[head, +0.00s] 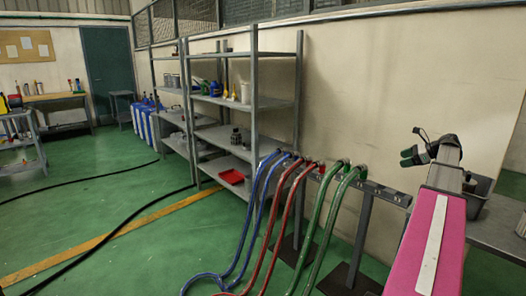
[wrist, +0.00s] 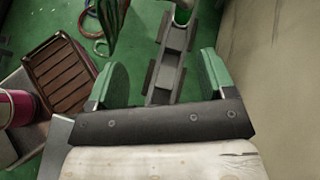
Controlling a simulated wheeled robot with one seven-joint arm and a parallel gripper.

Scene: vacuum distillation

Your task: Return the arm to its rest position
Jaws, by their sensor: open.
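My gripper (head: 408,158) shows at the right of the head view, at the far end of my arm, held up in front of the pale wall. In the wrist view my gripper (wrist: 161,80) has its two green fingers wide apart, with nothing between them. A grey metal stand (wrist: 168,62) lies below, in line with the gap between the fingers, apart from them.
Blue, red and green hoses (head: 277,215) hang from a grey rail (head: 372,187) left of my arm. Grey shelves (head: 275,104) stand behind. A brown slatted tray (wrist: 62,76) is at the wrist view's left. Green floor (head: 100,212) is open at left, crossed by black cables.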

